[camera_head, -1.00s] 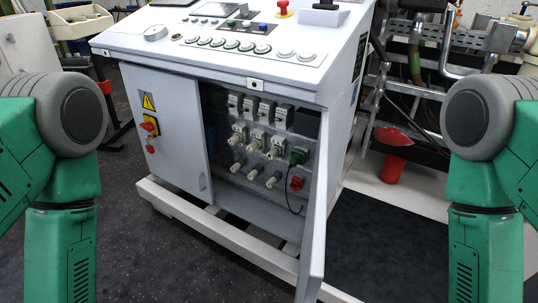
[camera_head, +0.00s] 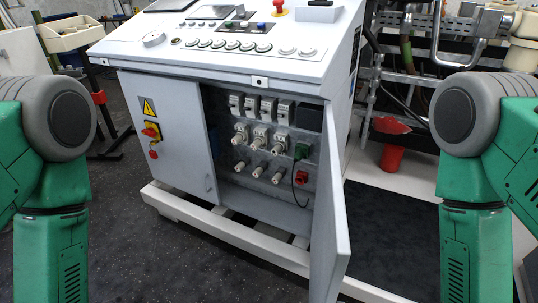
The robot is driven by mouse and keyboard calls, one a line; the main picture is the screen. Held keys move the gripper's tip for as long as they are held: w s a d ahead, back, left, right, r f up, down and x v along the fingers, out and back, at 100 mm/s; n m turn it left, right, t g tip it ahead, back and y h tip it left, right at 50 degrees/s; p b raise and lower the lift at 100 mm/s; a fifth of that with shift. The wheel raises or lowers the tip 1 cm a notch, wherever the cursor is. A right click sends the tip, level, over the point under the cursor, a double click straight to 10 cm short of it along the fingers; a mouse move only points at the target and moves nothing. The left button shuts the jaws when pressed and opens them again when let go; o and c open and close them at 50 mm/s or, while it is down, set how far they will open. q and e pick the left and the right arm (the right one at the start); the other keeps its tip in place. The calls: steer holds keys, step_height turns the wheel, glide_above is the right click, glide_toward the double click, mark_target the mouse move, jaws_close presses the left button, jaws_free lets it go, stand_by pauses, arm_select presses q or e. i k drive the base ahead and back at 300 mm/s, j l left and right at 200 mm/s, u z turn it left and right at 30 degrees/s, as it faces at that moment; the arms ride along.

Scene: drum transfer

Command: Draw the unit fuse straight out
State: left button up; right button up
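The grey control cabinet (camera_head: 180,107) stands ahead with its right door (camera_head: 334,225) swung open toward me. Inside, on a dark panel, are a top row of grey breaker-like modules (camera_head: 268,108), a middle row of white cylindrical fuse-like parts (camera_head: 260,138) and a lower row of smaller pale ones (camera_head: 258,171). I cannot tell which one is the unit fuse. A green plug (camera_head: 301,151) with a black cable and a red part (camera_head: 302,177) sit at the right of the panel. My green arms show at the left and right edges; neither gripper is in view.
The closed left door (camera_head: 168,130) carries a yellow-and-red switch (camera_head: 151,131). A sloped console (camera_head: 230,50) with buttons tops the cabinet. A white base frame (camera_head: 225,228) runs along the floor. A red cylinder (camera_head: 391,157) stands at right. The floor in front is clear.

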mark_target(275, 150)
steer(key=i+j+z, duration=0.1)
steer(key=j, duration=0.35)
steer(key=i+j, duration=0.2)
steer(key=j, duration=0.25)
steer(key=i+j+z, duration=0.15)
steer(key=j, duration=0.3)
steer(key=i+j, duration=0.1)
steer(key=j, duration=0.35)
steer(key=i+j+z, duration=0.15)
steer(key=j, duration=0.3)
steer(key=i+j, duration=0.25)
steer(key=j, duration=0.15)
steer(key=i+j+z, duration=0.1)
steer(key=i+j, duration=0.15)
steer(key=j, duration=0.1)
